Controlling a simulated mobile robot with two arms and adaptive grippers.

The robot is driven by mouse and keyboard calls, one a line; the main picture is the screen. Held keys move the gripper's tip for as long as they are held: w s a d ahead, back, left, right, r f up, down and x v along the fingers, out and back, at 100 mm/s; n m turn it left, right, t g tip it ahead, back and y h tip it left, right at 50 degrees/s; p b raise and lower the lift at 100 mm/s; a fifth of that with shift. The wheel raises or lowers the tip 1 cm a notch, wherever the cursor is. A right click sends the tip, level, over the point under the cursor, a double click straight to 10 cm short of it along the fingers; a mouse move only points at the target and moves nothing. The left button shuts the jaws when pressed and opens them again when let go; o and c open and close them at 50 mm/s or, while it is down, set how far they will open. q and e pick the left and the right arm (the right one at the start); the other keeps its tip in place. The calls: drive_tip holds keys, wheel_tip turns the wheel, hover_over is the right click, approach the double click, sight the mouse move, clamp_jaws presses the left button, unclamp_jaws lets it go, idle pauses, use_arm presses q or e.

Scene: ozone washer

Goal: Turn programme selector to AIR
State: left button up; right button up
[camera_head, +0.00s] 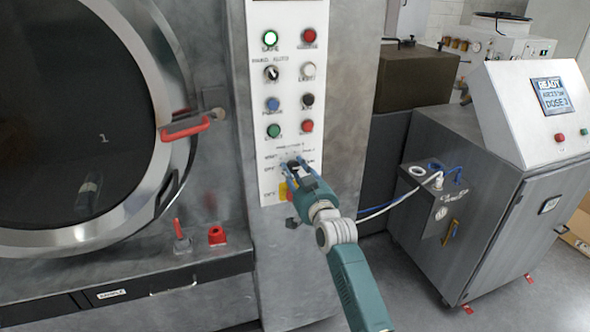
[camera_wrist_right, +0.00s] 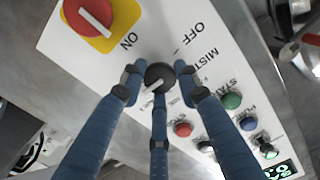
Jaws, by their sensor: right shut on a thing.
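The programme selector (camera_wrist_right: 157,75) is a round black knob with a pale pointer line, low on the white control panel (camera_head: 287,100). In the right wrist view its pointer line slants toward the lower left; which label it marks is too small to tell. My right gripper (camera_head: 293,168) has its blue fingers shut around the knob. In the right wrist view the right gripper (camera_wrist_right: 158,80) has one finger on each side and a third below it. In the head view the fingers mostly hide the knob and nearby labels. My left gripper is in neither view.
A red rotary switch on a yellow plate (camera_wrist_right: 90,18) sits close by the knob. Several coloured buttons and a smaller switch (camera_head: 271,73) fill the panel above. The round door (camera_head: 150,90) with its red handle (camera_head: 185,128) is at left. A grey cabinet (camera_head: 465,200) stands at right.

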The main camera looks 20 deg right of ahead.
drive_tip(key=shift+f+m, duration=0.15)
drive_tip(key=shift+m, duration=0.45)
drive_tip(key=o, duration=1.1)
drive_tip(key=shift+o, duration=0.2)
drive_tip(key=s, duration=1.2)
drive_tip(key=shift+d, duration=0.25)
